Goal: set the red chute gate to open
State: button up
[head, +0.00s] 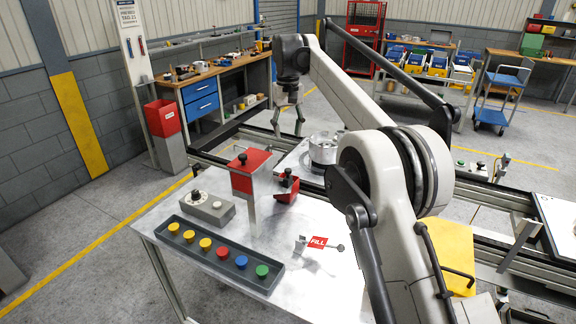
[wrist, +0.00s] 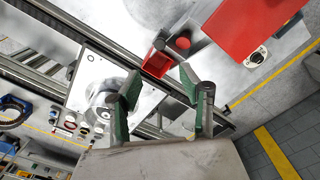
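A red box-shaped chute (head: 250,172) stands on a post above the metal table, with a small knob on its top. A small red open-topped bin (head: 287,190) with a dark knob-topped part is beside it to the right. My gripper (head: 289,126) hangs behind the chute, fingers apart and empty. Its green-padded fingers (wrist: 163,98) show in the wrist view, clear of the bin.
A tray (head: 220,262) of coloured buttons and a grey dial box (head: 208,207) stand on the table's left. A red FILL flag (head: 317,243) is on the right. A round metal part (head: 322,150) sits on a plate behind.

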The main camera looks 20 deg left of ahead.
aim_at(288, 169)
notch_tip(288, 169, down, 14)
jog(key=shift+r+p, duration=0.2)
jog(key=shift+p, duration=0.85)
grip_shut()
